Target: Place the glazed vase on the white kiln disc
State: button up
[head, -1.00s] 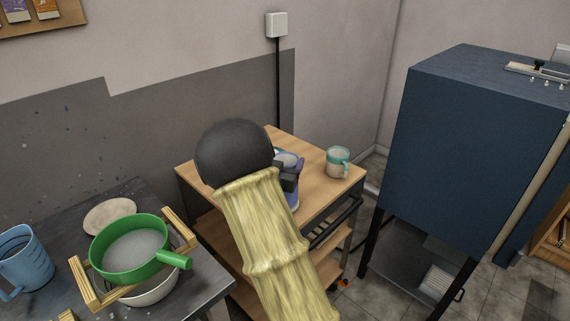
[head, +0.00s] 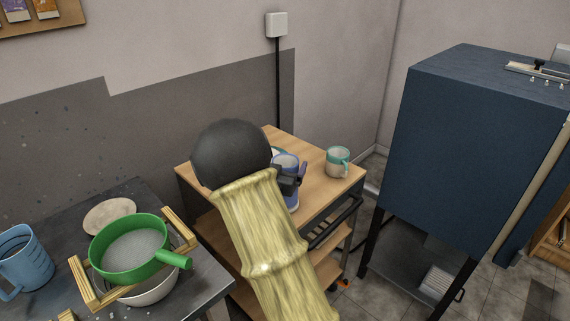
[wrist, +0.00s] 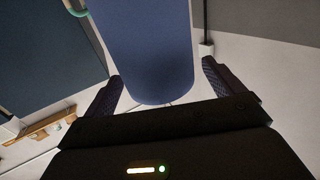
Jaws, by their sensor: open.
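The blue glazed vase (head: 293,202) stands on the wooden cart, partly hidden behind my gripper in the head view. Its pale opening shows above the gripper. My gripper (head: 294,178) is at the vase, at the end of my arm. In the wrist view, the vase (wrist: 145,50) fills the upper middle, between the two dark fingers of my gripper (wrist: 160,75). The fingers are open, with gaps visible on both sides of the vase near its end. I cannot make out the white kiln disc for certain.
A teal and white mug (head: 338,162) stands right of the vase on the cart (head: 315,150). A large blue cabinet-like kiln (head: 470,150) stands to the right. At left, a dark table holds a green sieve (head: 130,247) over a bowl and a blue jug (head: 22,258).

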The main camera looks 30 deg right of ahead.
jog(key=b+v, duration=0.1)
jog(key=v, duration=1)
jog(key=shift+d, duration=0.1)
jog(key=s+a+f+n+g+y, duration=0.35)
jog(key=a+f+y, duration=0.35)
jog(key=y, duration=0.3)
jog(key=s+a+f+n+g+y, duration=0.1)
jog(key=s+n+g, duration=0.1)
jog(key=s, duration=0.5)
jog(key=s+a+n+g+y, duration=0.1)
jog(key=s+n+g, duration=0.2)
jog(key=s+g, duration=0.2)
jog(key=s, duration=0.3)
jog(key=shift+a+f+y, duration=0.15)
jog(key=shift+f+y, duration=0.15)
jog(key=shift+f, duration=0.1)
